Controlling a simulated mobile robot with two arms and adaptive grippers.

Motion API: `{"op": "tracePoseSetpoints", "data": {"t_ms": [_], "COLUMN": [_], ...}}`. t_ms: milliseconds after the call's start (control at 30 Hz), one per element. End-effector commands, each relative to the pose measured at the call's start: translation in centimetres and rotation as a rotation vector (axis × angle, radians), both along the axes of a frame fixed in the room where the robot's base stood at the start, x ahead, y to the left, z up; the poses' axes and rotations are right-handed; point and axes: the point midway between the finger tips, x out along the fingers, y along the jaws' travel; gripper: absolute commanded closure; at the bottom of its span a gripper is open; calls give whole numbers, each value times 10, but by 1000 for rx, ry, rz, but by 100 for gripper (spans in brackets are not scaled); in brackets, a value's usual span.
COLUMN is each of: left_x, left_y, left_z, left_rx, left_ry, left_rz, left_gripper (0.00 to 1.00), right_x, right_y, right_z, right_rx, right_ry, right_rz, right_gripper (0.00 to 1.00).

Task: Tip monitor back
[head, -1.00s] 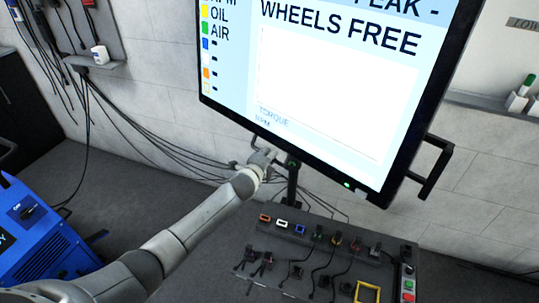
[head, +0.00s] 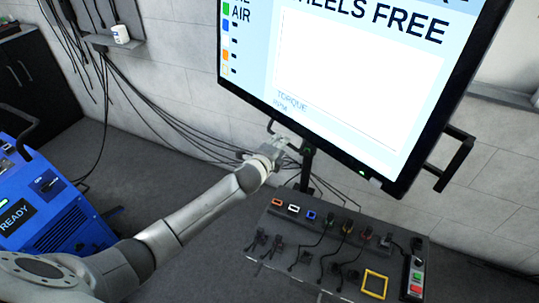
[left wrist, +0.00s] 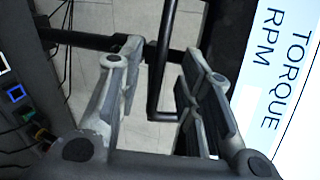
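The monitor (head: 365,85) is a large black-framed screen on a dark post, its upper part cut off by the head view. Its screen also shows at the right of the left wrist view (left wrist: 285,85). A black bar handle (left wrist: 159,75) at the monitor's side runs between the fingers of my left gripper (left wrist: 155,65). The fingers stand apart, with gaps visible beside the bar, so it is not clamped. In the head view my left gripper (head: 281,143) is below the monitor's lower left edge. My right gripper is not in view.
A second black handle (head: 459,160) sticks out at the monitor's right. Below is a dark console (head: 290,240) with plugs, cables and a yellow frame. A blue machine (head: 60,215) stands at left. Cables hang along the wall behind my gripper.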

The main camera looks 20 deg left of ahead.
Motion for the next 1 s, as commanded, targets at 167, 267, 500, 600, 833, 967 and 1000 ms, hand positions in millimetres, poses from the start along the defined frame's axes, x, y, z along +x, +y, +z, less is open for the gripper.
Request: {"op": "tracePoseSetpoints", "data": {"t_ms": [167, 267, 500, 600, 833, 967, 1000], "left_x": [-27, -41, -65, -69, -71, -71, -71], "left_y": [1, 1, 1, 2, 2, 1, 1], "left_z": [8, 12, 21, 23, 23, 23, 23], "left_rx": [2, 2, 1, 1, 1, 1, 1], "left_ry": [1, 1, 1, 1, 1, 1, 1], "left_rz": [0, 0, 1, 2, 2, 2, 2], "left_gripper": [66, 66, 66, 66, 66, 66, 66], "right_x": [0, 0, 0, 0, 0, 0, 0], "right_y": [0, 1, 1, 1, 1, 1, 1], "right_z": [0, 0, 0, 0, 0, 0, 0], "right_rx": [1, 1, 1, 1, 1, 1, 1], "right_ry": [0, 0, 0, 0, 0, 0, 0], "right_rz": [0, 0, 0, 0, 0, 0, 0], "right_gripper": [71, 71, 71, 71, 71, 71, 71]}}
